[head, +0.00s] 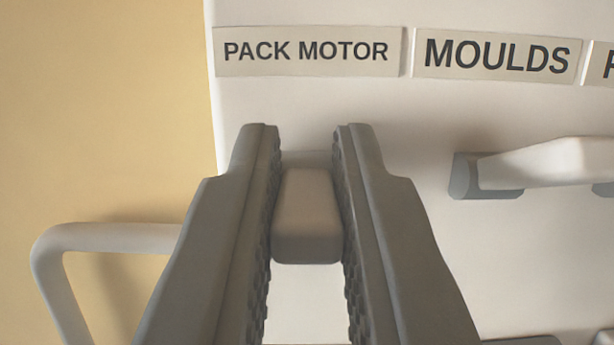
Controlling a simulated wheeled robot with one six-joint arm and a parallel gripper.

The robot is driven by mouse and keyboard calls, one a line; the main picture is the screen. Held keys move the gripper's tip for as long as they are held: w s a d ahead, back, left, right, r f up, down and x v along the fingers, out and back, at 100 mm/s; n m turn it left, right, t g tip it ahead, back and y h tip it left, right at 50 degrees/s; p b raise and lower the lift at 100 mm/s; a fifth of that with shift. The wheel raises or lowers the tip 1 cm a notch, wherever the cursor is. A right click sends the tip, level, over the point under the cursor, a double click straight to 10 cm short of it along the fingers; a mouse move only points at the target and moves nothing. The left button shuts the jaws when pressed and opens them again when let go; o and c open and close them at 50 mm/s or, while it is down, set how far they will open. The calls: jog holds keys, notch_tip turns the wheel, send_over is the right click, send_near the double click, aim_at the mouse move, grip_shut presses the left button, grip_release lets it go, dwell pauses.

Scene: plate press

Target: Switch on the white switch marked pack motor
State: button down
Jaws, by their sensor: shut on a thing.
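The white switch (307,215) is a block-shaped lever below the label PACK MOTOR (306,51) on the white panel. It sticks out toward the camera and points a little downward in the picture. My gripper (307,135) is around it, one grey finger on each side. The ribbed inner pads are closed on its sides. The fingertips reach close to the panel and hide part of the switch's base.
A second white switch (545,163) lies to the right under the label MOULDS (497,54), its lever pointing right. Another label is cut off at the right edge. A pale bar handle (110,238) stands out at the left, before a yellow wall (100,100).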

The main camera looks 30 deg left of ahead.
jog(key=shift+w+r+g+h, duration=0.15)
jog(key=shift+r+g+h, duration=0.3)
jog(key=shift+g+h, duration=0.5)
jog(key=shift+a+r+g, duration=0.1)
jog(key=shift+g, duration=0.55)
jog(key=c, duration=1.4)
grip_release()
jog(key=v, duration=1.7)
jog(key=shift+s, duration=0.25)
